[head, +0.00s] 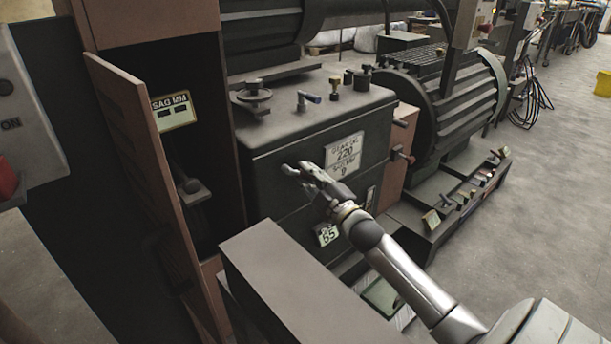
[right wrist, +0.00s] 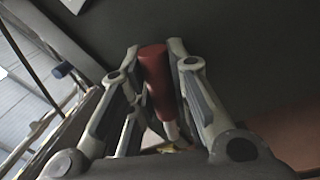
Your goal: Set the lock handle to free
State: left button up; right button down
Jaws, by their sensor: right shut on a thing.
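A red handle (right wrist: 157,84) with a pale metal shank shows in the right wrist view, between the two fingers of my right gripper (right wrist: 161,60). The fingers are shut on it from both sides. I take it to be the lock handle. In the head view, my right gripper (head: 297,169) is at the front face of the dark gear-oil box, left of its white label. The red handle cannot be made out there; the gripper covers it. No marking for free or locked can be read. My left gripper is not in view.
The gear-oil box (head: 285,152) has several knobs on top. A brown open door (head: 150,170) and a grey ledge (head: 285,265) stand left of my right arm. A finned motor (head: 465,100) stands to the right, with open floor (head: 550,220) beyond it.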

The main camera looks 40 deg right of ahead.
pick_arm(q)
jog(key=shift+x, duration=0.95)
pick_arm(e)
jog(key=shift+d+r+n, duration=0.15)
jog(key=shift+r+n, duration=0.05)
jog(key=shift+n, duration=0.6)
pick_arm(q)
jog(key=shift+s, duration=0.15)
pick_arm(e)
jog(key=c, duration=1.3)
grip_release()
jog(key=s, duration=0.4)
jog(key=s+f, duration=0.1)
jog(key=s, duration=0.3)
jog(key=s+f, duration=0.1)
jog(key=s, duration=0.2)
jog(key=shift+s, duration=0.4)
